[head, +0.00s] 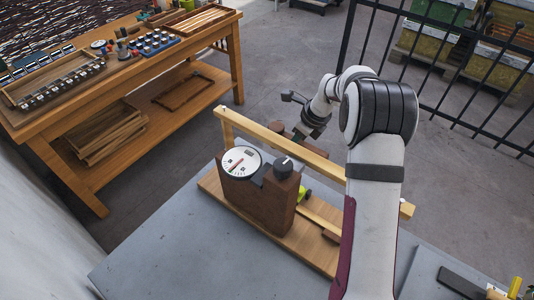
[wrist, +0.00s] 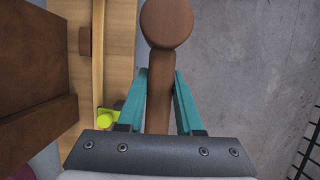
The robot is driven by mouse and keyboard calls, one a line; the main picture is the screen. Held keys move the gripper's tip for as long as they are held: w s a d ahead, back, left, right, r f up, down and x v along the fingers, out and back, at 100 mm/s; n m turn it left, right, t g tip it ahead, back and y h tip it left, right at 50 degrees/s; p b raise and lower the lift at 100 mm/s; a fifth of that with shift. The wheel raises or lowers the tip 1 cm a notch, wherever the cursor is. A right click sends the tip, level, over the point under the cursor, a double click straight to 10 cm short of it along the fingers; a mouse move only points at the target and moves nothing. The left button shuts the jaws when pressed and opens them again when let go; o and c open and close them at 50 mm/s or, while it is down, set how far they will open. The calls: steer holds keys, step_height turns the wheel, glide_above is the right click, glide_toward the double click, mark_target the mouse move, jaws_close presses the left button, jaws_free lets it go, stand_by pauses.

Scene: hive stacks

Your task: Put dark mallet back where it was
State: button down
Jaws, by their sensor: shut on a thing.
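The dark mallet (wrist: 167,25) shows in the wrist view as a brown shaft with a rounded end pointing away from me. My gripper (wrist: 161,75) has its two teal fingers on either side of the shaft and is shut on it. The mallet is over the grey floor, just right of a wooden board (wrist: 118,40). In the head view my arm reaches over behind a long wooden beam (head: 325,158).
A brown block with a dial (head: 242,161) and black knob (head: 283,167) stands on the board, on a grey table (head: 150,262). A yellow-green piece (head: 306,194) sits beside it. A wooden workbench (head: 120,80) holds trays at left. A black fence (head: 440,75) and hives (head: 500,60) stand behind.

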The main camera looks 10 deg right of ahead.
mark_target(287, 133)
steer(key=w+a+f, duration=0.2)
steer(key=a, duration=0.1)
steer(key=w+a+f, duration=0.1)
steer(key=a, duration=0.1)
steer(key=shift+w+f, duration=0.1)
steer(key=shift+f, duration=0.1)
steer(key=shift+a+f, duration=0.15)
steer(key=shift+f, duration=0.2)
steer(key=shift+w+f, duration=0.1)
steer(key=shift+f, duration=1.65)
steer(key=shift+f, duration=0.1)
steer(key=c, duration=0.8)
jaws_free()
steer(key=shift+c, duration=0.2)
steer(key=v, duration=1.2)
